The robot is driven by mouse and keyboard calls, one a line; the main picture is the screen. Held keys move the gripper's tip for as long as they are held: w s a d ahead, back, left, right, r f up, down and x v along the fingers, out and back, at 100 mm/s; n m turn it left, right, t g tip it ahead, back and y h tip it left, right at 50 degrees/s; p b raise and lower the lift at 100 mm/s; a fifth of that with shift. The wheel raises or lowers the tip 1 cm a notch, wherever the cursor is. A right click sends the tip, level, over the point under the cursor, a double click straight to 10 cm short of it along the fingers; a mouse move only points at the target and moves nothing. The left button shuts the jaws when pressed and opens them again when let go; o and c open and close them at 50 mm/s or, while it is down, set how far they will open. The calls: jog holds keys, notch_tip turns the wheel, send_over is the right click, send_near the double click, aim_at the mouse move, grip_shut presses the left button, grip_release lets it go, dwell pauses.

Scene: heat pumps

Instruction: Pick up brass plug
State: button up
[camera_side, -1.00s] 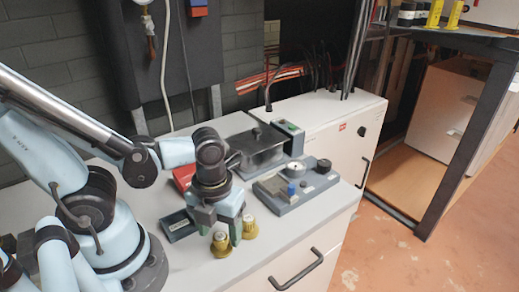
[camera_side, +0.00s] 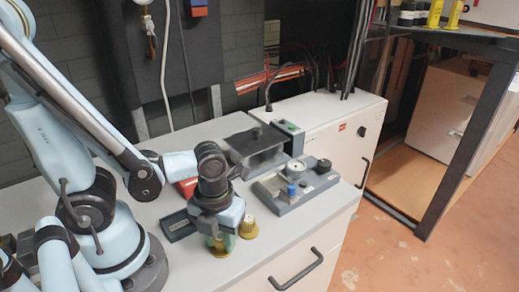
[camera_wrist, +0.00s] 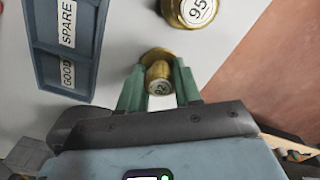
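Two brass plugs stand near the counter's front edge. In the side view, the left plug (camera_side: 220,250) is mostly hidden by my gripper (camera_side: 221,241), which is lowered over it. The other plug (camera_side: 249,228) stands free just to its right. In the wrist view, the left plug (camera_wrist: 158,76) lies between the two green fingers of my gripper (camera_wrist: 158,80), one on each side. The fingers are apart, with only narrow gaps beside the plug; contact is not clear. The other plug (camera_wrist: 197,11), marked 95, is beyond the right finger.
A blue-grey tray (camera_wrist: 43,73) labelled GOOD and SPARE lies left of the plugs; it also shows in the side view (camera_side: 178,226). The counter's front edge is close.

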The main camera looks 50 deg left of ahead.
grip_shut()
jog(key=shift+r, duration=0.1)
